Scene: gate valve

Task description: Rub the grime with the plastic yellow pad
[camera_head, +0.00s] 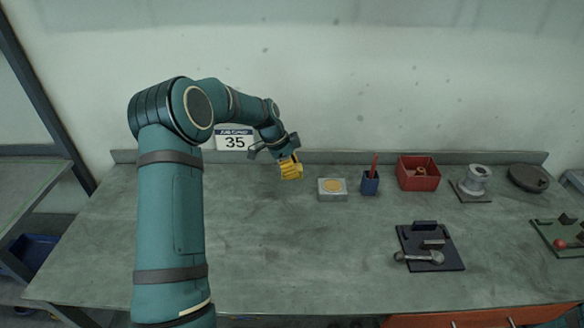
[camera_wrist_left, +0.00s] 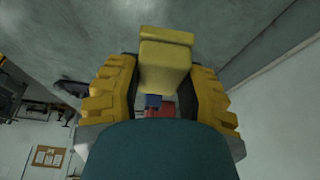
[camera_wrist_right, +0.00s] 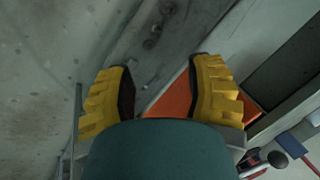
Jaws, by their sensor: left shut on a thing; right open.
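My left gripper (camera_head: 289,168) is above the back middle of the bench, left of a grey block. In the left wrist view its ribbed yellow fingers (camera_wrist_left: 166,92) are shut on the yellow pad (camera_wrist_left: 165,66), a blocky piece with a wider end. In the head view the pad cannot be told apart from the yellow fingers. The grime cannot be singled out for sure; the bench top (camera_head: 262,245) has faint dark smudges and the wall has small specks. My right gripper (camera_wrist_right: 162,88) is open and empty in its wrist view, and is outside the head view.
Along the back stand the grey block with a round yellow top (camera_head: 332,189), a blue holder (camera_head: 370,184), a red box (camera_head: 418,176), a grey flanged part (camera_head: 474,182) and a dark disc (camera_head: 528,178). A dark fixture plate (camera_head: 430,256) lies at front right.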

